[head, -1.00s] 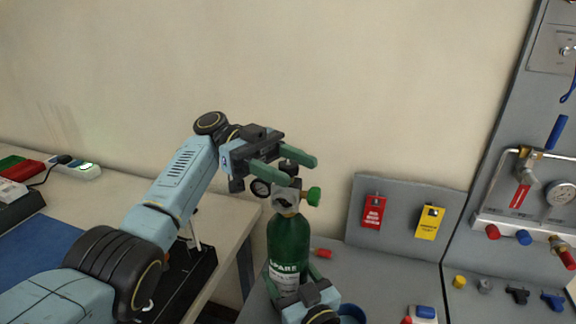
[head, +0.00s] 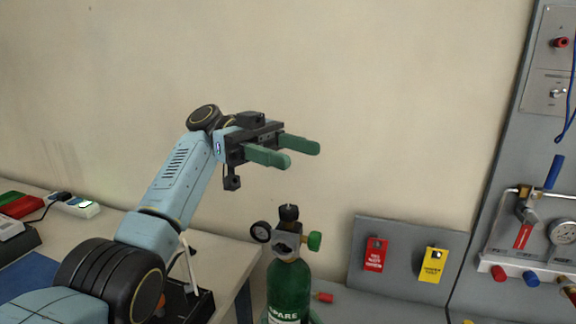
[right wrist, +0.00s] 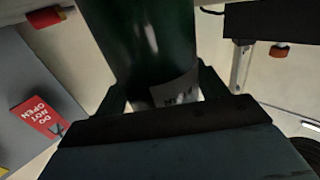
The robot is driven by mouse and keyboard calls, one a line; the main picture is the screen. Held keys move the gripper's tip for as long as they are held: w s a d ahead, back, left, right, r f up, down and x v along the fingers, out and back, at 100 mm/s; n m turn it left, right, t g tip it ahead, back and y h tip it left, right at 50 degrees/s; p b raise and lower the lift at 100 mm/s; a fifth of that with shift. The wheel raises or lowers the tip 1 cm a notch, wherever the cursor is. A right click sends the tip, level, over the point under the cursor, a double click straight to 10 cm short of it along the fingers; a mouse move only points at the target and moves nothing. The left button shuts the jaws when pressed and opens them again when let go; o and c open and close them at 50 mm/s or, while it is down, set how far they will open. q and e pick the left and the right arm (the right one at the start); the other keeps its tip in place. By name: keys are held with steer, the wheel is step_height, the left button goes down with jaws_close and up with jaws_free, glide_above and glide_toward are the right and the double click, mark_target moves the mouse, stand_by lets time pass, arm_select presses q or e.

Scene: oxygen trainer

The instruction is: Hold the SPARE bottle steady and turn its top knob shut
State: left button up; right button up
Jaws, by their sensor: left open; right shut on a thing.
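The green SPARE bottle (head: 289,289) stands upright at the bottom middle of the head view, with a grey regulator (head: 287,241), a round gauge (head: 261,231) and a green side knob (head: 315,241). Its black top knob (head: 289,213) points up. My left gripper (head: 304,154) is open and empty, above the top knob and clear of it. In the right wrist view the dark green bottle (right wrist: 148,35) stands between the fingers of my right gripper (right wrist: 160,95), which is shut on it. In the head view only a bit of the right fingers shows at the bottom edge.
A red tag (head: 375,254) and a yellow tag (head: 433,265) hang on a grey panel right of the bottle. A small red-capped part (head: 323,297) lies beside the bottle. A light table (head: 225,258) is at left. The wall space above is clear.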

arm_select(q)
steer(key=w+a+f+n+t+y, duration=0.45)
steer(key=a+f+t, duration=0.2)
steer(key=f, duration=0.25)
steer(key=w+a+f+n+t+y, duration=0.3)
steer(key=w+a+f+t, duration=0.2)
steer(key=a+f, duration=0.35)
steer(key=w+a+f+t+y, duration=0.25)
steer(key=a+f+y, duration=0.35)
steer(key=a, duration=0.6)
steer(key=s+a+r+m+t+y, duration=0.1)
steer(key=a+r+m+t+y, duration=0.2)
steer(key=a+t+y, duration=0.55)
steer(key=s+a+r+m+y, duration=0.1)
steer(key=s+r+m+y, duration=0.1)
steer(key=m+y, duration=0.15)
steer(key=m+t+h, duration=0.7)
steer(key=m+h, duration=0.6)
steer(key=h, duration=0.2)
glide_toward(286, 219)
steer(key=w, duration=0.4)
steer(key=w+d, duration=0.1)
steer(key=w, duration=0.2)
steer(key=w+d, duration=0.1)
steer(key=w, duration=0.3)
steer(key=shift+w+d+r, duration=0.1)
steer(key=shift+w, duration=0.2)
